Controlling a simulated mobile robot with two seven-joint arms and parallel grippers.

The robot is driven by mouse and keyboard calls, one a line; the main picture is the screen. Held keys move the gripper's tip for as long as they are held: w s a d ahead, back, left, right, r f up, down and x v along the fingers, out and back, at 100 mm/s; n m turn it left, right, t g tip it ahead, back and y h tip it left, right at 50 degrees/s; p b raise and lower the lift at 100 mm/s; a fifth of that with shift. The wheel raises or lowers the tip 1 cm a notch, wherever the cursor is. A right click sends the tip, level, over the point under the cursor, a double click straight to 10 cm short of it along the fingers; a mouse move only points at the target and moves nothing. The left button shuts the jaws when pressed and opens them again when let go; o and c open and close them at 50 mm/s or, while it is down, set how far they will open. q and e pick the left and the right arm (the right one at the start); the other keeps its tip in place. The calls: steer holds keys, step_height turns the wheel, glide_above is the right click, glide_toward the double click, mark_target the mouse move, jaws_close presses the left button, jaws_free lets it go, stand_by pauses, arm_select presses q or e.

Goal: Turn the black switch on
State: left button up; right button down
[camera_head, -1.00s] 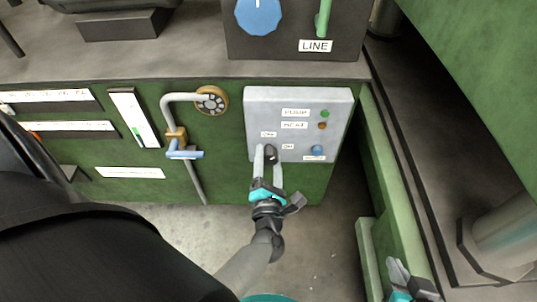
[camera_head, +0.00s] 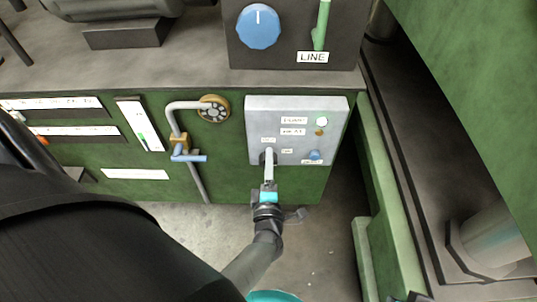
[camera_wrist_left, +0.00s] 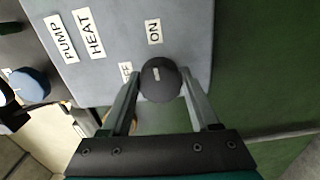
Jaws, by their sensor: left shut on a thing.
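The black switch (camera_head: 263,158) is a round knob low on the grey panel (camera_head: 262,117). In the left wrist view the black switch (camera_wrist_left: 160,90) has a white mark that points toward the ON label (camera_wrist_left: 154,31); the OFF label (camera_wrist_left: 126,72) is partly covered by a finger. My left gripper (camera_head: 269,160) is shut on the switch, with one finger on each side of it in the wrist view (camera_wrist_left: 160,95). In the head view its fingers line up and hide part of the switch. Only a dark sliver, perhaps my right gripper, shows at the bottom right edge.
The PUMP lamp (camera_head: 322,122) glows whitish; the HEAT lamp (camera_head: 319,133) is orange. A blue button (camera_head: 314,155) is on the panel's right. A bent pipe with a blue-handled valve (camera_head: 188,157) stands left. Above are a blue dial (camera_head: 258,26) and green lever (camera_head: 321,25).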

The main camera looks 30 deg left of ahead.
arm_select(q)
steer(key=shift+r+m, duration=0.1)
steer(key=shift+m, duration=0.3)
arm_select(e)
steer(key=shift+f, duration=0.45)
arm_select(q)
steer(key=o, duration=1.4)
